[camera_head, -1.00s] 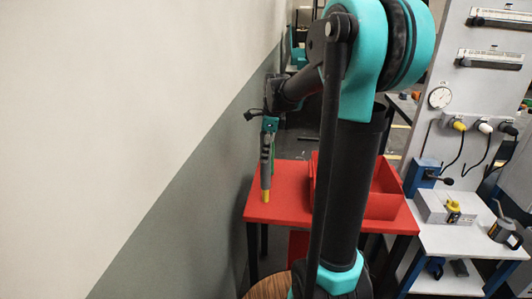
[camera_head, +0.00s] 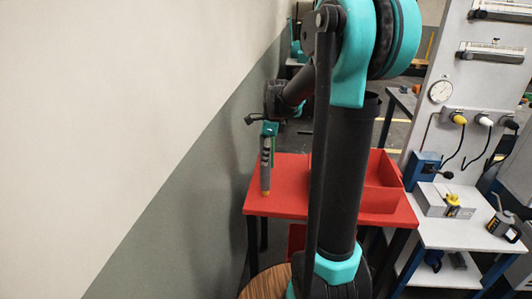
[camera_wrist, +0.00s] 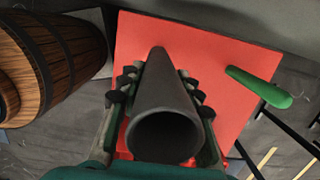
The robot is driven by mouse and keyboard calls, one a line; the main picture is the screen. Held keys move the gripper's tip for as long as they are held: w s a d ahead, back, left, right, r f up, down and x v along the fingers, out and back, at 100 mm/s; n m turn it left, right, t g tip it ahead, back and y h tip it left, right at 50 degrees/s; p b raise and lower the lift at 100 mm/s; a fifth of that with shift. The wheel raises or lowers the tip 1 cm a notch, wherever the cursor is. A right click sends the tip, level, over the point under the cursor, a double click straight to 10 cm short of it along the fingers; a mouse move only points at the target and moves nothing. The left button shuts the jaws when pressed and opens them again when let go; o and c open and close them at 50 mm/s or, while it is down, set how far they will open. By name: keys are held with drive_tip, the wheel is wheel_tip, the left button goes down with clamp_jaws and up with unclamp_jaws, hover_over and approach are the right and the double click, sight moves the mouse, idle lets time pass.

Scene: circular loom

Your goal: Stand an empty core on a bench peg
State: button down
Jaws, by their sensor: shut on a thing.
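My gripper (camera_head: 266,158) points down over the left part of the red bench (camera_head: 285,195). In the wrist view my gripper (camera_wrist: 160,85) is shut on a grey, hollow, tapered core (camera_wrist: 165,120), with a finger on either side. The core's wide open end faces the wrist camera, and its inside is dark. In the head view a small orange-yellow bit (camera_head: 265,192) shows at the core's lower end, low over the bench; whether it is a peg is unclear. A green peg (camera_wrist: 258,87) is to the right of the core in the wrist view, apart from it.
Red open bins (camera_head: 385,190) stand on the bench's right side, partly behind my arm. A wall (camera_head: 130,120) rises close on the left. A wooden barrel (camera_wrist: 45,60) is left of the bench in the wrist view. A white side table (camera_head: 460,232) stands at right.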

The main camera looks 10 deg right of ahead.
drive_tip(key=shift+f, duration=0.8)
drive_tip(key=c, duration=1)
unclamp_jaws()
drive_tip(key=shift+o, duration=0.2)
wheel_tip(320, 180, up, 12)
drive_tip(key=d, duration=0.1)
drive_tip(key=shift+s+d, duration=0.25)
drive_tip(key=shift+d, duration=0.05)
drive_tip(key=shift+f, duration=0.1)
